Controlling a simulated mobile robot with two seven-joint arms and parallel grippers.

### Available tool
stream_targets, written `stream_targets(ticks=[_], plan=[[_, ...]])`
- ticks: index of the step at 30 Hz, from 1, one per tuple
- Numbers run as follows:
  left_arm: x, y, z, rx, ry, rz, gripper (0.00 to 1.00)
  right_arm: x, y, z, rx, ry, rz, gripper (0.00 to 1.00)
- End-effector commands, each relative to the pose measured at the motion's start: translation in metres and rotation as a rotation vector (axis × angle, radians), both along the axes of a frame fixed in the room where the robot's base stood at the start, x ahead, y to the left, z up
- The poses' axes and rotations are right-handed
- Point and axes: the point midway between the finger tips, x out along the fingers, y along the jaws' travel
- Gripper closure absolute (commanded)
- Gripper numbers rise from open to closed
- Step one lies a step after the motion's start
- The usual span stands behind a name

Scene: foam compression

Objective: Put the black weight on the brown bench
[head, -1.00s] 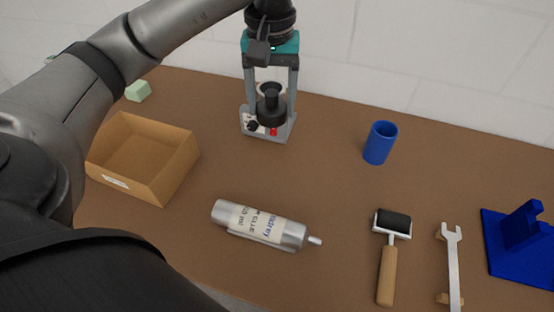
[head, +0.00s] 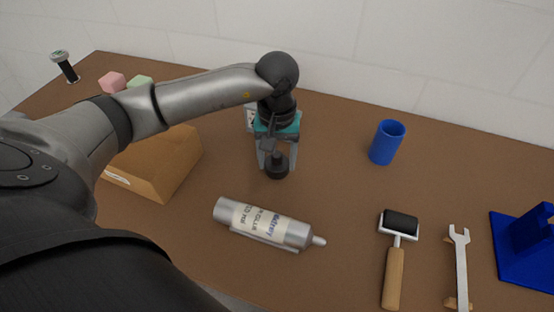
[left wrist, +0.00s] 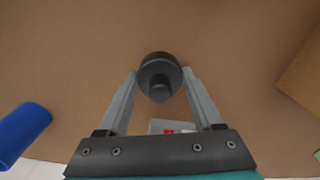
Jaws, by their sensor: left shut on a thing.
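The black weight (head: 277,173) is between the fingers of my left gripper (head: 277,164), in front of the scale. My left gripper is shut on it and points down at the brown bench (head: 340,200). In the left wrist view the weight (left wrist: 158,70) sits between the two fingertips with bare bench around it. The weight is at or close above the bench top; I cannot tell whether it touches. My right gripper is not in view.
A grey scale (head: 249,117) stands behind my gripper, mostly hidden. A cardboard box (head: 172,165) is at left, a glue tube (head: 262,225) in front, a blue cup (head: 387,142) at right. A roller (head: 395,265) and a wrench (head: 460,270) lie further right.

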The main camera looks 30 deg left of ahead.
Motion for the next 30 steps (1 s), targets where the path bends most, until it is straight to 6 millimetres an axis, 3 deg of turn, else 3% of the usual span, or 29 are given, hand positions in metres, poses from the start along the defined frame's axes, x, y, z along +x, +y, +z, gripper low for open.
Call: stream_targets(ticks=[12, 13, 20, 30], plan=[[0.0012, 0.0000, -0.0069, -0.001, -0.005, 0.000, 1.00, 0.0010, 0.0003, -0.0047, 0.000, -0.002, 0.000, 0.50], [0.0002, 0.0000, -0.0070, 0.000, -0.001, 0.000, 0.30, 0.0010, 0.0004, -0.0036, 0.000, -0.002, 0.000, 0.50], [0.0002, 0.0000, -0.0064, 0.000, -0.001, 0.000, 0.04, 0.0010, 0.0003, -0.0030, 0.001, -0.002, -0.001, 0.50], [0.0000, -0.0001, -0.0037, 0.000, -0.001, 0.000, 0.03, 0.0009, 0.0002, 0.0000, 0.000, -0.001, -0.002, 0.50]])
